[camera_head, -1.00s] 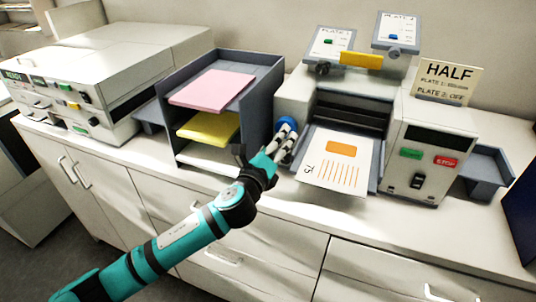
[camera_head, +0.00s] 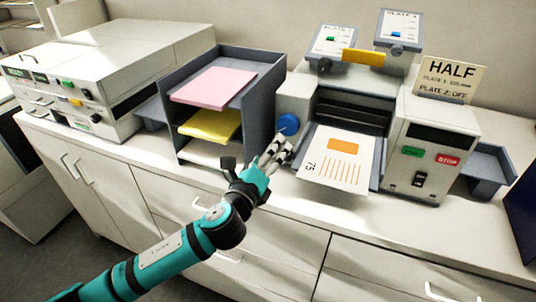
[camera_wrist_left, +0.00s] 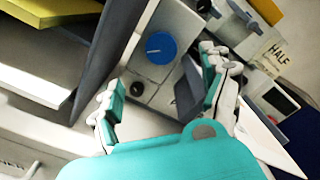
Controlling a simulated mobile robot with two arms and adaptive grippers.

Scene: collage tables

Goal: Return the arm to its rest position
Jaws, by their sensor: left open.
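My left gripper (camera_head: 256,160) is at the left front side of the printing machine, above the counter's front part. In the left wrist view its fingers (camera_wrist_left: 165,105) are spread apart with nothing between them. The machine's blue knob (camera_head: 288,124) is ahead of the fingers and clear of them; it also shows in the left wrist view (camera_wrist_left: 160,46). My right arm is not in view.
A printed sheet (camera_head: 337,158) lies on the machine's front tray, right of my gripper. A grey shelf (camera_head: 262,98) with pink paper (camera_head: 213,86) and yellow paper (camera_head: 211,125) stands to the left. Drawers (camera_head: 270,225) are below the counter.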

